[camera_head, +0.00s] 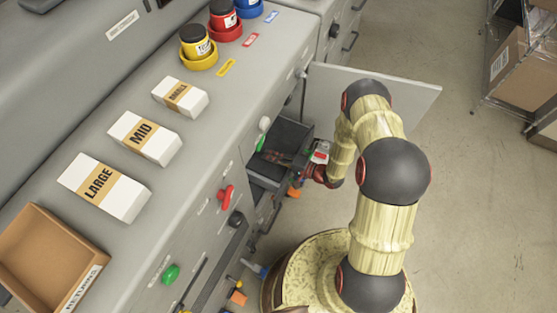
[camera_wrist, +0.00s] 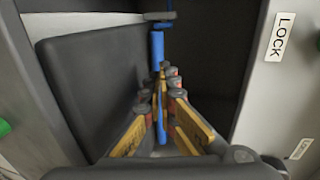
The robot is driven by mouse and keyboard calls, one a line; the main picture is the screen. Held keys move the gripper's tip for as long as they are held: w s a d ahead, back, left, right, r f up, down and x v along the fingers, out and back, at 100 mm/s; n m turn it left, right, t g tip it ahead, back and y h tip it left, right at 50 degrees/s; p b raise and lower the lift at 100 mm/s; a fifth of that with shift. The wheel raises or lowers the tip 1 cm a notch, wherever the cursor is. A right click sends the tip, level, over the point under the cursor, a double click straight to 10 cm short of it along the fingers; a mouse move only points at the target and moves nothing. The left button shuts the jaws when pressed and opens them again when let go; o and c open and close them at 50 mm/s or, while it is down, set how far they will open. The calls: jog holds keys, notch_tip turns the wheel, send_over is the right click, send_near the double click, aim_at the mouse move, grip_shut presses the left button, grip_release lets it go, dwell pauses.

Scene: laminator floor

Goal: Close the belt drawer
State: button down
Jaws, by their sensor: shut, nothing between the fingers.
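The cabinet compartment beside the open door holds a dark grey drawer (camera_head: 292,136), which is pulled part way out; I take it as the belt drawer. My gripper (camera_head: 272,156) reaches left to the drawer opening, its fingers shut and empty. In the wrist view my gripper (camera_wrist: 161,78) shows its orange finger links coming together. A dark grey panel (camera_wrist: 95,85) fills the left of that view, close to the fingers. A blue upright bar (camera_wrist: 157,48) shows just beyond the fingertips. I cannot tell whether the fingers touch the drawer.
An open grey cabinet door (camera_head: 400,92) stands out behind my arm. A LOCK label (camera_wrist: 280,37) is on the cabinet face at right. Red (camera_head: 226,193) and green (camera_head: 171,274) knobs project from the front. The floor (camera_head: 480,220) at right is clear.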

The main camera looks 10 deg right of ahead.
aim_at(256, 156)
jog(key=b+x, duration=0.1)
jog(key=x, duration=0.5)
jog(key=shift+a+b, duration=0.15)
jog(key=shift+b, duration=0.15)
jog(key=shift+w, duration=0.1)
jog(key=shift+a, duration=0.1)
jog(key=b+x, duration=0.1)
jog(key=x, duration=0.3)
jog(key=r+b+x, duration=0.1)
jog(key=b+x, duration=0.1)
jog(key=x, duration=0.3)
jog(key=r+b+x, duration=0.1)
jog(key=x, duration=0.3)
jog(key=shift+w+a+r+b, duration=0.15)
jog(key=shift+w+a+b, duration=0.2)
jog(key=shift+a, duration=0.15)
jog(key=shift+w+a, duration=0.4)
jog(key=shift+a, duration=0.05)
jog(key=shift+r, duration=0.15)
jog(key=shift+w, duration=0.1)
